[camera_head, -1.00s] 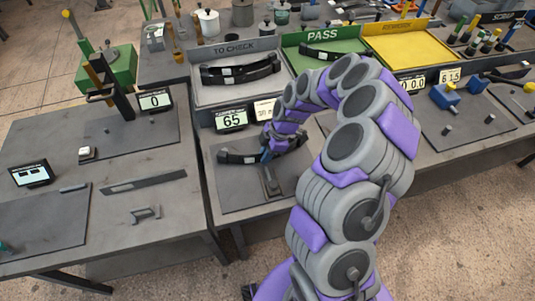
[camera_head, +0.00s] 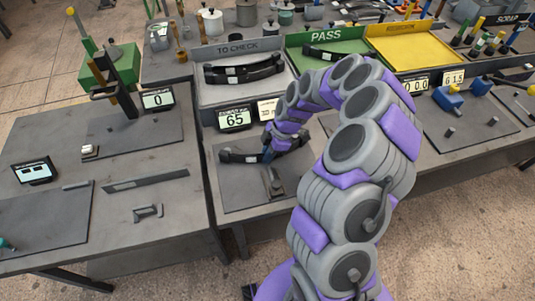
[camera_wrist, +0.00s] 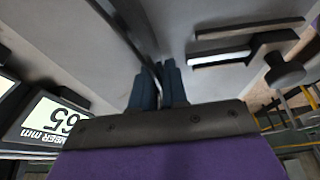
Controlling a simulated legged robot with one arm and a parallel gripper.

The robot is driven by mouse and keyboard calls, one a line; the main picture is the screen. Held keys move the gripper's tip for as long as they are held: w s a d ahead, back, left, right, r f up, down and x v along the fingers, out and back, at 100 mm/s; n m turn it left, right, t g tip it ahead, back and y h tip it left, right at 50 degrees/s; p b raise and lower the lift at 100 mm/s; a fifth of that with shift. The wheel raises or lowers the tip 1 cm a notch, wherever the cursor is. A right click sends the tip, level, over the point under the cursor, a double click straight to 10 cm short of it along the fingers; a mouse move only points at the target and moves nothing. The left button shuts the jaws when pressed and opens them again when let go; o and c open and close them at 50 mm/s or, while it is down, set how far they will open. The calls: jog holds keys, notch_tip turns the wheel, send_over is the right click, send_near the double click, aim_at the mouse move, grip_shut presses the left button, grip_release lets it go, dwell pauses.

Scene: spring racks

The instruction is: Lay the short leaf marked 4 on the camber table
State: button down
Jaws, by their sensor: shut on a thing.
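A dark curved leaf (camera_head: 234,157) with a pale label lies across the camber table (camera_head: 231,192), low at its surface; whether it touches the table is hard to tell. The label is too small to read. My gripper (camera_head: 268,154) is shut on the leaf near its middle, and my wrist hides part of the leaf. In the wrist view, the blue fingertips (camera_wrist: 158,84) are closed around the dark leaf (camera_wrist: 128,38). The camber display (camera_head: 235,118) reads 65.
The TO CHECK tray (camera_head: 220,97) behind holds dark leaves (camera_head: 262,70). The green PASS tray (camera_head: 291,45) holds a leaf, and the yellow tray (camera_head: 415,45) looks empty. A small upright block (camera_head: 273,183) stands on the camber table, close in front of the leaf.

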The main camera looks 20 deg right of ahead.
jog(key=shift+w, duration=0.5)
dwell(0.6)
jog(key=shift+d, duration=0.1)
jog(key=c, duration=0.6)
grip_release()
notch_tip(320, 180, up, 8)
dwell(1.3)
